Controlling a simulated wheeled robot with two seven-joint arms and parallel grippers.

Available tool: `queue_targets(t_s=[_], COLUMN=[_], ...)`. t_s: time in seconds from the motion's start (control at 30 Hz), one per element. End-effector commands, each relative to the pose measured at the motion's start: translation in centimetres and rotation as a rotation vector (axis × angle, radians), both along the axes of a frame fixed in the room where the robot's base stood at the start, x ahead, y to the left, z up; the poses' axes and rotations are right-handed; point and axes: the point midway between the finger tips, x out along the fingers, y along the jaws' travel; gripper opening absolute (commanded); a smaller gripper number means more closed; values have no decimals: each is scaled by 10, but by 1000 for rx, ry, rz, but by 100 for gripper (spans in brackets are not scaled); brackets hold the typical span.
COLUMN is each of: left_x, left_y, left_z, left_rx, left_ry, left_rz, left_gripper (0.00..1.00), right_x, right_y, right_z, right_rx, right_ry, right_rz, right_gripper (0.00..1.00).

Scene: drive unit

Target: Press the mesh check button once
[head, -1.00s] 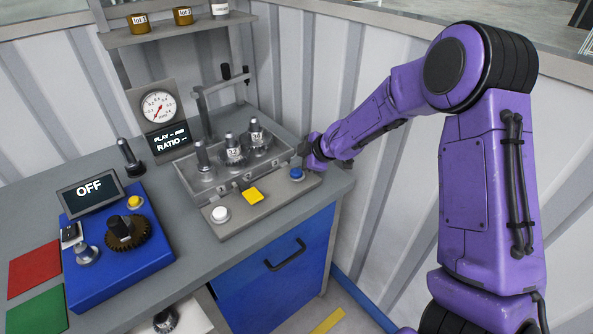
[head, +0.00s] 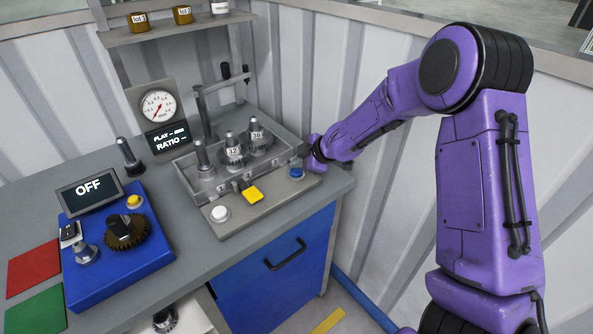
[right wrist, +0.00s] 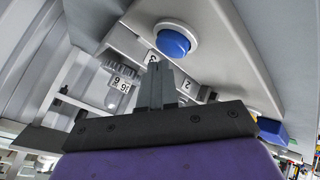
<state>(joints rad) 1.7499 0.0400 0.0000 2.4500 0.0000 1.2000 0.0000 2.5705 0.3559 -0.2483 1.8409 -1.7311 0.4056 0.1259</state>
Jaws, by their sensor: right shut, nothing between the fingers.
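I see no label telling which one is the mesh check button. My right gripper (head: 302,151) is shut and empty, just above and behind the blue button. In the right wrist view the shut fingers (right wrist: 155,84) appear below the blue button (right wrist: 175,41), with no clear contact. My left gripper is not in view.
Gears marked 32 (head: 234,154) and 36 (head: 257,138) stand upright on the fixture, left of my right gripper. A gauge and a PLAY/RATIO display (head: 167,137) stand behind. A blue unit (head: 110,270) with an OFF screen (head: 90,190) is at left.

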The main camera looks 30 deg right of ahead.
Motion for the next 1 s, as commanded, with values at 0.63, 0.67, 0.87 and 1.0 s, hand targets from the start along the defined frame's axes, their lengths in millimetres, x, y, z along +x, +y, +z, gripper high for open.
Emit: queue_targets(t_s=[0.63, 0.67, 0.87, 1.0], left_x=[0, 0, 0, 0], left_y=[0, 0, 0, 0], left_z=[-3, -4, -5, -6], left_rx=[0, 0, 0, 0], left_ry=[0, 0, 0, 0], left_rz=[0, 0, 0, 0], left_gripper=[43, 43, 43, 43], right_x=[0, 0, 0, 0], right_y=[0, 0, 0, 0], right_z=[-5, -6, -8, -10], right_rx=[1, 1, 1, 0], right_ry=[0, 0, 0, 0], right_rz=[0, 0, 0, 0], right_gripper=[0, 0, 0, 0])
